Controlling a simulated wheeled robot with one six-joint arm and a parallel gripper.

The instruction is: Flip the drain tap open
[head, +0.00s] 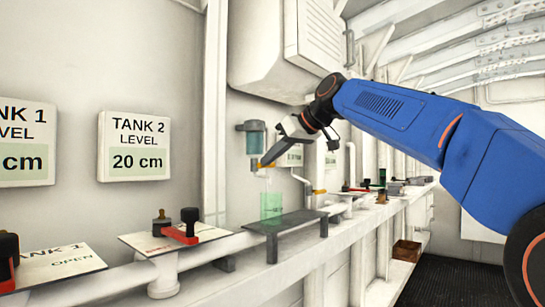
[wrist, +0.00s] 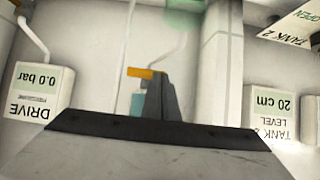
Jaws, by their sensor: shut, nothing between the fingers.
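The drain tap's small orange lever (wrist: 140,73) lies crosswise below the teal filter bowl (head: 255,143) on the wall. In the head view only a sliver of the lever (head: 268,165) shows by my fingertips. My gripper (head: 263,162) reaches in from the right, its dark fingers pointing down and left. The fingers are shut and empty. In the wrist view, which is upside down, the fingertips (wrist: 160,76) are close beside the lever's right end; whether they touch it I cannot tell. A clear beaker with green liquid (head: 270,207) stands below the tap.
The beaker stands on a grey bench-like stand (head: 290,221). A Tank 2 level sign (head: 134,146) hangs on the wall at left. A red-handled valve (head: 182,235) sits on the ledge at left. Pipes and more fittings line the ledge to the right. A drive pressure gauge (wrist: 37,92) shows in the wrist view.

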